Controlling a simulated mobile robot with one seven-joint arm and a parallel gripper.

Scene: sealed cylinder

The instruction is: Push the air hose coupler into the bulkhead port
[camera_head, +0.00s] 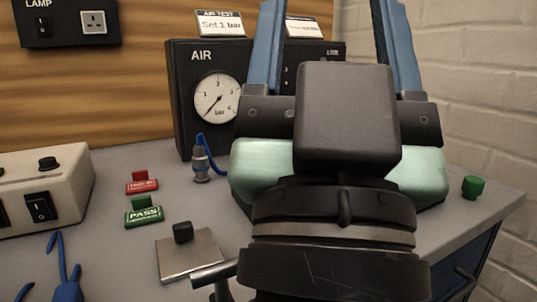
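The air hose coupler (201,166) is a small grey metal fitting with a blue hose on top. It stands upright on the grey bench, left of my gripper and in front of the black AIR box. My gripper (332,25) is seen from behind, large in the middle right. Its two blue fingers are spread wide, with the tips at or past the top edge. I cannot make out the bulkhead port; my gripper covers much of the AIR box's right part.
The AIR box (188,100) carries a round gauge (217,97) and a "Set 1 bar" card (220,23). Red (141,183) and green PASS (144,212) stamps, a metal plate with a black knob (190,255), a switch box (60,185) and a green button (473,187) occupy the bench.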

